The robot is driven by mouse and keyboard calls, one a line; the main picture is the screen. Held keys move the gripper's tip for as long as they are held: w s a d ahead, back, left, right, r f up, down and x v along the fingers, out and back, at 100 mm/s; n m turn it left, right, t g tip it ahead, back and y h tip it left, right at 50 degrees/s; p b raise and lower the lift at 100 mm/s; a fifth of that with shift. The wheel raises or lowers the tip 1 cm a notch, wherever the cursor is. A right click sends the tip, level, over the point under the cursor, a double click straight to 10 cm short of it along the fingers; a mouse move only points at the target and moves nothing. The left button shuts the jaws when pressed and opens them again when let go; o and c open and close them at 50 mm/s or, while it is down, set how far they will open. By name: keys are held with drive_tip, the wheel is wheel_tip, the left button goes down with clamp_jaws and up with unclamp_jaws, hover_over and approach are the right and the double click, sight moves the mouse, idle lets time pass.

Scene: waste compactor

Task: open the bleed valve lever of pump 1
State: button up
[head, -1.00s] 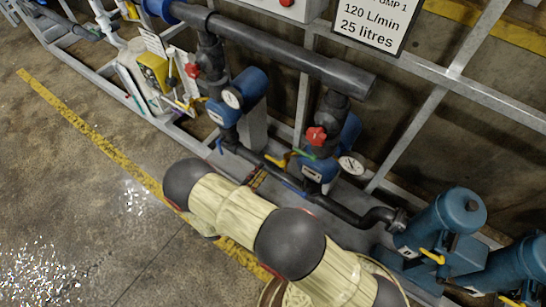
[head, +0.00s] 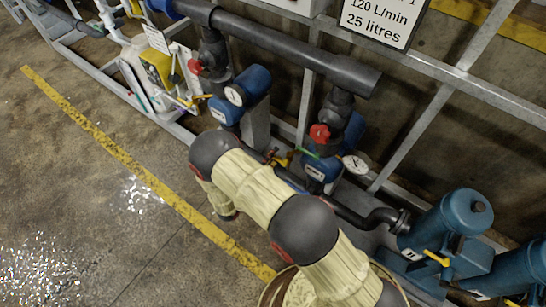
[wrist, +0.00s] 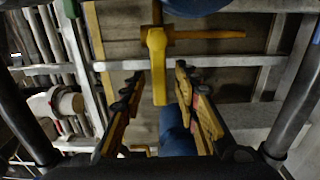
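A blue pump (head: 322,169) with a round gauge stands below the sign that reads "120 L/min, 25 litres". A red valve knob (head: 319,133) sits above it. A yellow lever (head: 280,161) and a green lever (head: 312,154) show at its left side, partly behind my arm. In the wrist view, a yellow lever (wrist: 157,68) hangs between the fingers of my gripper (wrist: 157,97), with a yellow crossbar behind its top. The fingers are apart, and I see no contact with the lever. In the head view my gripper is hidden behind my arm.
A second blue pump (head: 238,92) with a gauge and red knob stands to the left. Dark pipes (head: 300,52) run above both pumps. Blue cylinders (head: 445,222) stand at the right. The floor (head: 90,190) left of the yellow line is clear.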

drive_tip(key=shift+c, duration=0.5)
clamp_jaws()
idle(0.3)
